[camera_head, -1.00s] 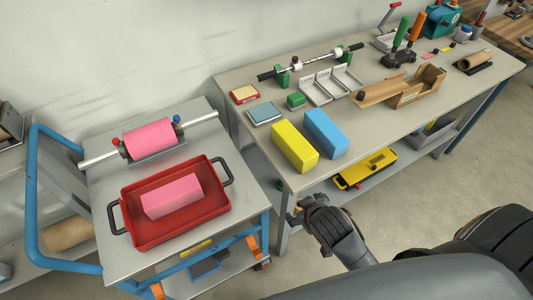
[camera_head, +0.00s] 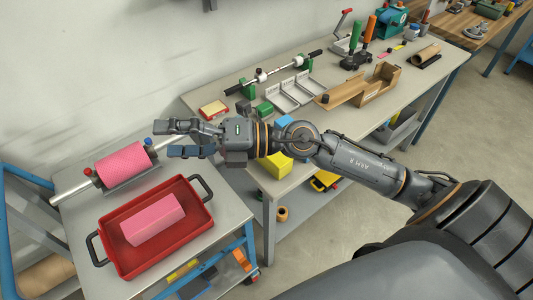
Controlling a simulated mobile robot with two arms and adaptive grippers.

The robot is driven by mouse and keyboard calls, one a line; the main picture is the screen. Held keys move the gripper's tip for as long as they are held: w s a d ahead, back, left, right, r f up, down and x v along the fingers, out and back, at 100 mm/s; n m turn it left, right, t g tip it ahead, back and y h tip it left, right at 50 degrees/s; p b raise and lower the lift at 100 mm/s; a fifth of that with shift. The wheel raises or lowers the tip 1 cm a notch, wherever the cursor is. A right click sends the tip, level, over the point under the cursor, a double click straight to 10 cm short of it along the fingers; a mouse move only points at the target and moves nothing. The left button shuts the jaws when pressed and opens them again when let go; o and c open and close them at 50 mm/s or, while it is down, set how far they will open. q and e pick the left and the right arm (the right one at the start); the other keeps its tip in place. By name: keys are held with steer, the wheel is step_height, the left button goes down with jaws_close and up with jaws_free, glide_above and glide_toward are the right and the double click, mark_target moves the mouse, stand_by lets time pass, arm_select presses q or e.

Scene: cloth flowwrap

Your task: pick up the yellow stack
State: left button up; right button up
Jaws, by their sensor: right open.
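The yellow stack (camera_head: 277,165) stands on the workbench near its front left edge. My right forearm and wrist pass over it and hide most of it; only a lower part shows. My right gripper (camera_head: 163,139) is open and empty, its fingers pointing left. It is past the bench's left end, by the pink roll on the cart, apart from the yellow stack. A blue block (camera_head: 289,122) beside the yellow stack is mostly hidden behind my arm. My left gripper is not in view.
A cart holds a red tray (camera_head: 128,271) with a pink block (camera_head: 152,220) and a pink roll (camera_head: 124,165) on a bar. The workbench (camera_head: 218,91) also bears metal trays (camera_head: 290,93), a cardboard holder (camera_head: 372,85) and a small red-rimmed box (camera_head: 213,109).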

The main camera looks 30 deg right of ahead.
steer(key=w+d+f+n+g+h, duration=0.1)
steer(key=d+f+n+g+h, duration=0.35)
steer(key=d+f+h, duration=0.55)
steer(key=w+d+f+m+h, duration=0.1)
steer(key=d+h, duration=0.2)
steer(key=d, duration=0.5)
steer(key=w+d+f+h, duration=0.1)
steer(key=d+f+h, duration=0.15)
steer(key=d, duration=0.45)
steer(key=shift+h, duration=0.25)
steer(key=p+x, duration=0.1)
steer(key=x, duration=0.6)
steer(key=shift+s+d+f, duration=0.1)
steer(key=shift+d+f, duration=0.05)
steer(key=shift+f+p, duration=0.45)
steer(key=shift+f, duration=0.05)
steer(key=p+x, duration=0.1)
steer(key=x, duration=0.3)
steer(key=shift+w+f, duration=0.2)
steer(key=shift+c, duration=0.4)
steer(key=c, duration=1.2)
